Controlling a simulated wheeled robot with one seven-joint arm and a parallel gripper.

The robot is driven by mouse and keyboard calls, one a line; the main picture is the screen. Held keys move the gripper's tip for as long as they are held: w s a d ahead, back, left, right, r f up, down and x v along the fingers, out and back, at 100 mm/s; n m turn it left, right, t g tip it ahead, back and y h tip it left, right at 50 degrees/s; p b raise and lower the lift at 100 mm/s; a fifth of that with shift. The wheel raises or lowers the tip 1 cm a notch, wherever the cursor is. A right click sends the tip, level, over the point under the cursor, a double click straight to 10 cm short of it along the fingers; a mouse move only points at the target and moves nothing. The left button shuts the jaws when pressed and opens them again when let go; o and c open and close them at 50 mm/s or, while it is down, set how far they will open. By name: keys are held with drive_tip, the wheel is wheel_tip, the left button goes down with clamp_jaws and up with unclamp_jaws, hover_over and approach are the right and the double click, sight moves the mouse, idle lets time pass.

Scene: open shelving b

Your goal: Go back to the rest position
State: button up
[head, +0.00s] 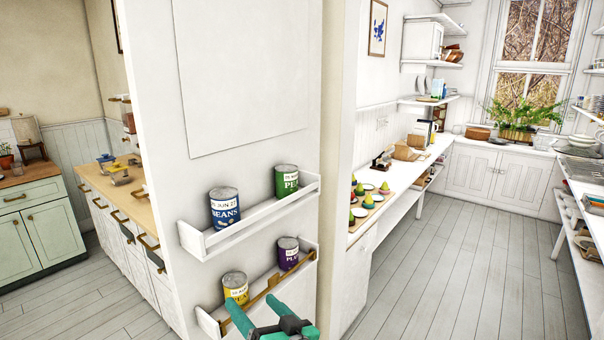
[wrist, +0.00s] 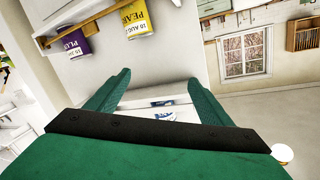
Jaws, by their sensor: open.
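My gripper (head: 257,319) is green and shows at the bottom of the head view, near the lower wall shelf. In the wrist view my gripper (wrist: 158,92) has its two fingers spread apart with nothing between them. A yellow can (head: 236,288) and a purple can (head: 288,254) stand on the lower shelf (head: 212,325). The yellow can (wrist: 136,18) and the purple can (wrist: 76,43) also show in the wrist view, upside down and beyond the fingers. The gripper appears apart from both cans.
A blue beans can (head: 225,208) and a green can (head: 286,181) stand on the upper shelf (head: 250,219). The shelves are fixed to a white wall (head: 245,80). A long counter (head: 409,180) runs along the right. The grey floor (head: 440,260) beside it is clear.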

drive_tip(key=s+d+f+m+t+h, duration=0.1)
drive_tip(key=s+d+f+m+h, duration=0.25)
drive_tip(key=s+f, duration=0.65)
drive_tip(key=s+d+f+m+t+h, duration=0.1)
drive_tip(key=s+d+f+m+h, duration=0.35)
drive_tip(key=f, duration=0.95)
drive_tip(key=s+d+n+h, duration=0.2)
drive_tip(key=s+n, duration=0.3)
drive_tip(key=s, duration=2.2)
drive_tip(key=shift+s, duration=0.25)
drive_tip(key=shift+s+d, duration=0.1)
